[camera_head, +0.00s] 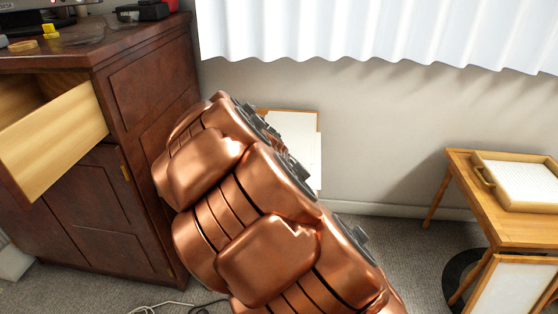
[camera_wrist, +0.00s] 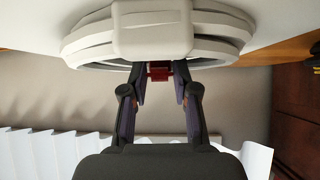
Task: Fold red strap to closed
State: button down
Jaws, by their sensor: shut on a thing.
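The red strap (camera_wrist: 160,73) shows in the wrist view as a small red piece between my fingertips. It lies against the lower edge of a white, rounded, layered object (camera_wrist: 155,28), and most of it is hidden. My gripper (camera_wrist: 160,82) is shut on the red strap, with one dark finger on each side of it. How far the strap is folded cannot be told. In the head view my copper arm fills the middle, and my gripper and the strap are not visible there.
A dark wooden cabinet (camera_head: 120,95) stands at left with its upper drawer (camera_head: 55,140) pulled out. A wooden table (camera_head: 510,232) with a tray (camera_head: 528,206) stands at right. A pale board (camera_head: 312,150) is partly behind my arm. White curtains (camera_head: 380,30) hang behind. Cables lie on the carpet.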

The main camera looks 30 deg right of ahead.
dwell(0.3)
jog(key=c, duration=0.9)
grip_release()
jog(key=shift+r+p, duration=0.2)
jog(key=shift+p, duration=0.45)
jog(key=r+g+y+p, duration=0.1)
jog(key=p, duration=0.3)
jog(key=shift+w+p, duration=0.15)
jog(key=shift+p, duration=0.55)
jog(key=g+y+p, duration=0.1)
jog(key=p, duration=0.3)
jog(key=r+p, duration=0.1)
jog(key=p, duration=0.3)
jog(key=shift+w+d+g+y, duration=0.15)
jog(key=shift+d+g+y, duration=0.05)
jog(key=shift+g+y, duration=0.2)
jog(key=p, duration=0.3)
jog(key=g+y+p, duration=0.1)
jog(key=p, duration=0.3)
jog(key=shift+w+d+r, duration=0.15)
jog(key=shift+d+r, duration=0.05)
jog(key=shift+r, duration=0.1)
